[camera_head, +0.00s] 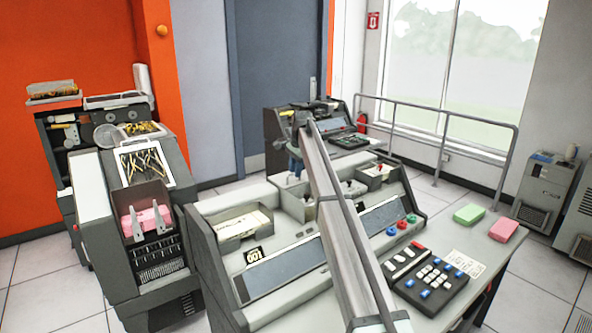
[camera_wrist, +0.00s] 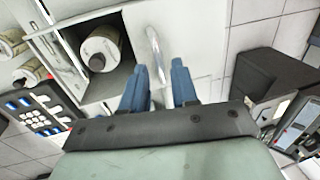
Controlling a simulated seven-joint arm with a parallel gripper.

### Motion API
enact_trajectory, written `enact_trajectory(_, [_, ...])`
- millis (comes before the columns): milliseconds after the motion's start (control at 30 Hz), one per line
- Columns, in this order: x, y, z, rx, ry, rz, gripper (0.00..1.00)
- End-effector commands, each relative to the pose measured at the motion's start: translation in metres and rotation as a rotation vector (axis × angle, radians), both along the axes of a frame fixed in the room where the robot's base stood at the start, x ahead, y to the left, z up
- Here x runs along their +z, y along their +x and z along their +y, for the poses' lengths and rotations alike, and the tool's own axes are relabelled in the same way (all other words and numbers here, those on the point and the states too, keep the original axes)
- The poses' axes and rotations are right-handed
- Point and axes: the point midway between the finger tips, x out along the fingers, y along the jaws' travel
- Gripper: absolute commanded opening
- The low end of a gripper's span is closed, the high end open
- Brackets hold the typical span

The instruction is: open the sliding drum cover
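My gripper (camera_wrist: 160,76) is open, its two blue fingers apart with nothing between them. In the wrist view, a curved pale handle (camera_wrist: 153,50) stands just beyond the fingertips, roughly in line with the gap. It appears to sit on a smooth, light grey panel (camera_wrist: 195,40), which looks like the sliding drum cover. Left of the handle, a white drum (camera_wrist: 100,45) with a dark end shows in an open recess. In the head view, my gripper (camera_head: 295,160) points down over the upper part of the punch machine (camera_head: 215,275). My arm hides part of the machine there, and the cover is hard to make out.
A keyboard (camera_head: 432,277) and green (camera_head: 469,213) and pink (camera_head: 503,229) card stacks lie on the desk at right. A second machine (camera_head: 140,185) with pink cards stands at left. A railing (camera_head: 440,150) runs behind. Two more cylinders (camera_wrist: 22,58) show at the wrist view's left edge.

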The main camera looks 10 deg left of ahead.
Motion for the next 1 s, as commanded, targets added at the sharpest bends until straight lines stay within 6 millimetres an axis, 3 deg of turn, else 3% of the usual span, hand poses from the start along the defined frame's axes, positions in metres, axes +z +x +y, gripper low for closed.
enact_trajectory(300, [0.0,0.0,0.0,0.0,0.0,0.0,0.36])
enact_trajectory(467, [0.011,-0.001,-0.001,0.0,0.001,-0.001,0.36])
enact_trajectory(1000, [0.106,-0.014,-0.014,0.0,0.001,-0.001,0.36])
